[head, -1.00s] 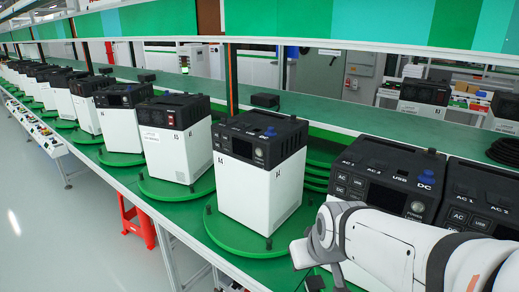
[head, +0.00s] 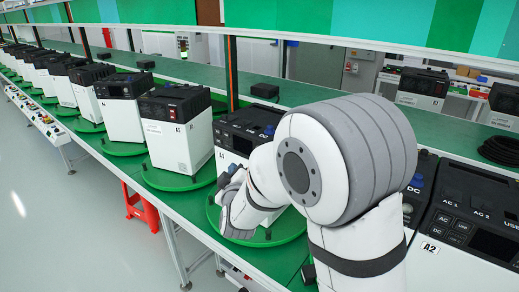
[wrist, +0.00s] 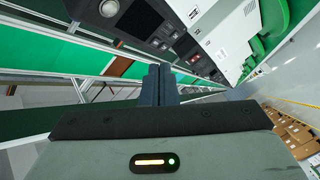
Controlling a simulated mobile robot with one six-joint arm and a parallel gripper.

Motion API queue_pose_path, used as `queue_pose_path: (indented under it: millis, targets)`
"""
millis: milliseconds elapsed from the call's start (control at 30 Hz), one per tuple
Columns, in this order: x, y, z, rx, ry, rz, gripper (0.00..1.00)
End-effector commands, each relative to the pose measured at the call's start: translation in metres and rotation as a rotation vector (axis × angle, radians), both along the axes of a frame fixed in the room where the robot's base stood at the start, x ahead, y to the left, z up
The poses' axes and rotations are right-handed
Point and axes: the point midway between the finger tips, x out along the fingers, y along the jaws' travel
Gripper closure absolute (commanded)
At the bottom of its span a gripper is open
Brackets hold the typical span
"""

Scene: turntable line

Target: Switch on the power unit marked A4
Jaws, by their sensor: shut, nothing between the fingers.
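The power unit A4 (head: 240,138), a white box with a black top panel, stands on a green turntable (head: 213,215) in the head view. My arm hides most of its front and right side. My gripper (head: 230,180) is in front of it. In the wrist view the dark fingers (wrist: 158,80) are closed together and empty, apart from the panel above them. That panel, apparently A4's, shows a round silver button (wrist: 108,8) and a dark screen (wrist: 140,20). The button is hidden in the head view. I cannot tell whether the unit is on.
Unit A5 (head: 178,135) stands left of A4, with several similar units farther along the line. Unit A2 (head: 465,225) is at the right. A red stool (head: 145,203) stands below the bench. The floor at the left is clear.

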Motion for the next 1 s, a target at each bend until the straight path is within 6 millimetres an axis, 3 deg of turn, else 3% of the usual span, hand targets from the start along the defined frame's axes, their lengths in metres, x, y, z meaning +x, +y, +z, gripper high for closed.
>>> queue_pose_path:
  millis: [367, 800, 1000]
  targets:
    - [0.008, -0.008, 0.0, 0.001, 0.002, -0.002, 1.0]
    - [0.055, -0.045, -0.002, 0.003, 0.002, -0.003, 1.0]
    - [0.067, -0.054, -0.001, 0.003, 0.002, -0.002, 1.0]
